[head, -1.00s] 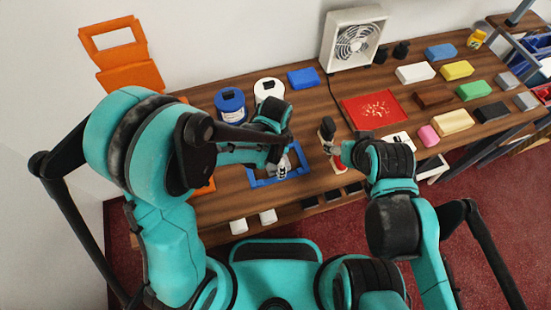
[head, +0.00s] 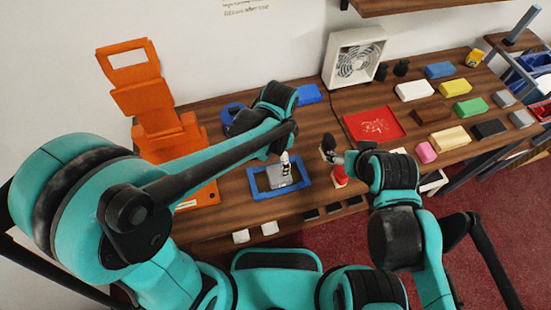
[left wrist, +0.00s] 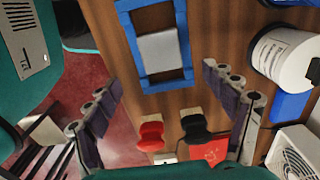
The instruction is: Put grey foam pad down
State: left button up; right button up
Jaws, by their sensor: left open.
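The grey foam pad (head: 284,179) lies inside the blue rectangular frame (head: 262,190) on the wooden counter. In the left wrist view, the pad (left wrist: 158,47) sits flat within the blue frame (left wrist: 126,48), with space between it and the frame's ends. My left gripper (head: 285,160) is above the pad in the head view. In the left wrist view my left gripper (left wrist: 163,85) has its fingers spread wide, with nothing between them. My right gripper (head: 338,157) is near a red-and-black item to the right of the frame; its fingers are too obscured to read.
A red-topped item (left wrist: 150,135) and a black-topped one (left wrist: 194,126) stand close beside the frame. A red tray (head: 373,125), a white fan (head: 355,57) and several coloured blocks are farther right. An orange stand (head: 150,100) is at the left. White blocks lie at the front edge.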

pick_arm(q)
jog(key=s+a+r+n+t, duration=0.2)
jog(key=a+r+n+t, duration=0.1)
jog(key=a+r+n, duration=0.2)
jog(key=s+a+r+n+t, duration=0.3)
jog(key=a+n, duration=0.6)
jog(key=a, duration=0.3)
jog(key=shift+a+r+t, duration=0.4)
jog(key=shift+r+t, duration=0.2)
jog(key=shift+r, duration=0.3)
notch_tip(320, 180, down, 6)
jog(key=b, duration=0.5)
jog(key=shift+s+r, duration=0.1)
jog(key=shift+r, duration=0.15)
